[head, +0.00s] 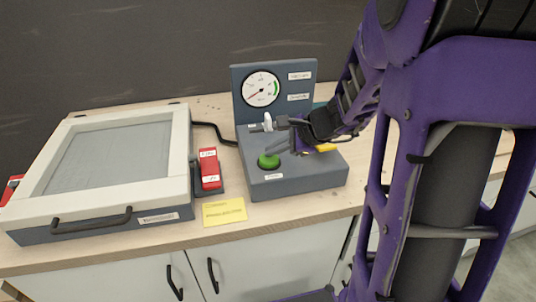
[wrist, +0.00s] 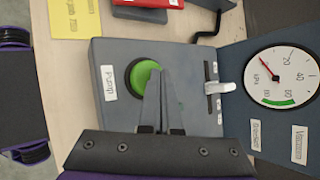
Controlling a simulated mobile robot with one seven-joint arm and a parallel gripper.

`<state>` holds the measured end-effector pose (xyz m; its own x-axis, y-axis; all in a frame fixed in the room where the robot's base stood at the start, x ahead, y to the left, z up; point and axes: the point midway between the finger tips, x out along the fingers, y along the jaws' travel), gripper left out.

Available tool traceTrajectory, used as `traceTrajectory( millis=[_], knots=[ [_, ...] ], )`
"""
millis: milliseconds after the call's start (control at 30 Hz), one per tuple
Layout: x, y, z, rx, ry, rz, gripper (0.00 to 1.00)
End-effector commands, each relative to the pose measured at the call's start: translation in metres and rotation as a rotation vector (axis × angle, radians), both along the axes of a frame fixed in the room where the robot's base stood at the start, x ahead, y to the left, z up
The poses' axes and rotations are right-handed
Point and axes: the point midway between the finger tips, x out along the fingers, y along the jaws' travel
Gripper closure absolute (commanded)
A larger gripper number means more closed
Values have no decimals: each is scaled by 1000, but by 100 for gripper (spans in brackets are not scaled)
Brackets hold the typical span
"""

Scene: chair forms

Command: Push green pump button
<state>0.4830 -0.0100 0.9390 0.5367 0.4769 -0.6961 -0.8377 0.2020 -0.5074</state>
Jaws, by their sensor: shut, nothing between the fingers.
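The green pump button (head: 268,161) is a round dome on the top of a grey pump unit (head: 297,183), near its front left. In the wrist view the green button (wrist: 139,75) has a dark ring and a "PUMP" label beside it. My gripper (head: 270,150) is shut and empty, with its tips just over the button. In the wrist view the closed fingers (wrist: 157,78) cover the button's right part. I cannot tell whether the tips touch it.
A gauge panel (head: 300,76) rises behind the button, with a white-tipped lever (head: 268,122) in front of it. A red switch (head: 209,168) and a framed grey-topped box (head: 180,135) stand left. A yellow note (head: 224,212) lies at the front. Bare worktop (head: 215,107) shows behind.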

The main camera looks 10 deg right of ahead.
Motion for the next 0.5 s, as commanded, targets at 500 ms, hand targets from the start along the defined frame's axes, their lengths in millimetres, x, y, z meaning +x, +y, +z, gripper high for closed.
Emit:
traceTrajectory(
  millis=[500],
  knots=[
    [0, 0, 3, -1, 0, -1, 100]
  ],
)
